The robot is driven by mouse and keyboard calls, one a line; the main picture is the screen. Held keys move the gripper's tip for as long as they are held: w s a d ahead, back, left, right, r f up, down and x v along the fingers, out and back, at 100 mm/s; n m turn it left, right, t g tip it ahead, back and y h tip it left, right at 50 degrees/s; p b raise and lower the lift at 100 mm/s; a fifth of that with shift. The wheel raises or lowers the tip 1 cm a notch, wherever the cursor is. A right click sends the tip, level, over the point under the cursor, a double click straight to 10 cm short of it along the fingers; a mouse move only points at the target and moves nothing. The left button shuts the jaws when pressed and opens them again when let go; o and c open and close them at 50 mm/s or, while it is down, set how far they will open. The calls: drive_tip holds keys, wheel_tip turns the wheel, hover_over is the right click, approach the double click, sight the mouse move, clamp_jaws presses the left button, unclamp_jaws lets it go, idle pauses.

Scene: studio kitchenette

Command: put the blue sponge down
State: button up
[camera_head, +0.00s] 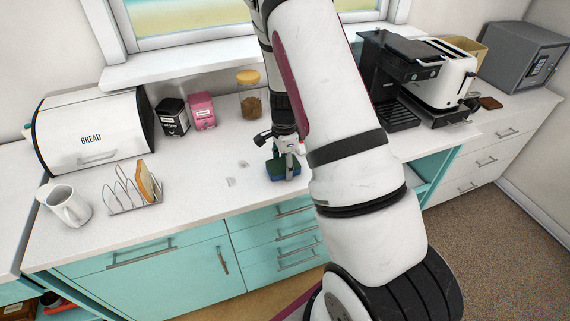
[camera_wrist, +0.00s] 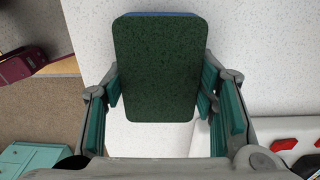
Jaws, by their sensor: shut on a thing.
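The blue sponge (camera_head: 283,170) has a dark green scouring side and a blue layer. In the head view it is at the front part of the white counter (camera_head: 200,185), just below my gripper (camera_head: 287,155). In the wrist view the green face of the sponge (camera_wrist: 160,65) fills the upper middle, with a thin blue edge along its top. My gripper (camera_wrist: 160,105) is shut on it, with a finger pad at each side. Whether the sponge touches the counter or hangs just above it I cannot tell.
Left on the counter are a bread box (camera_head: 95,133), a toast rack (camera_head: 133,195) and a white jug (camera_head: 68,206). Canisters (camera_head: 201,111) and a glass jar (camera_head: 250,98) stand behind. A coffee machine (camera_head: 395,80) and toaster (camera_head: 440,77) are right. The counter left of the sponge is mostly clear.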

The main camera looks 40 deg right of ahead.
drive_tip(key=shift+f, duration=0.15)
drive_tip(key=o, duration=1.3)
